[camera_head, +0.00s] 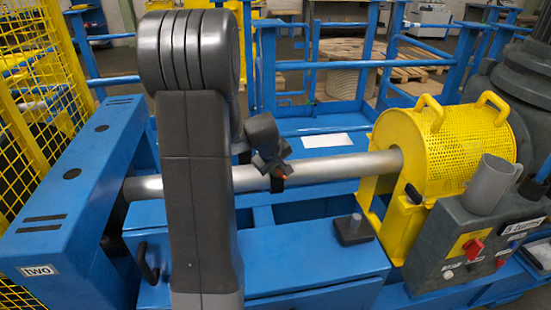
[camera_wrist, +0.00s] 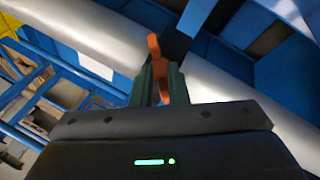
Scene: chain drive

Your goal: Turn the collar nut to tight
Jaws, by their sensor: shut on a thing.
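The collar nut (camera_wrist: 154,48) shows in the wrist view as a narrow orange piece against the grey shaft. In the head view only a small orange bit and a dark band show at the shaft (camera_head: 325,167), beside my gripper (camera_head: 276,174). In the wrist view my gripper's two dark green fingers (camera_wrist: 161,74) are shut on the orange piece, which sticks out past the fingertips. The rest of the nut is hidden by the fingers and gripper body. No tight mark can be made out.
A yellow perforated guard (camera_head: 465,150) covers the shaft's right end. A grey control box (camera_head: 440,268) with a grey mug (camera_head: 490,185) on it stands at right. A blue beam labelled "two" (camera_head: 75,190) is at left. A dark block with a peg (camera_head: 352,232) sits on the blue cabinet.

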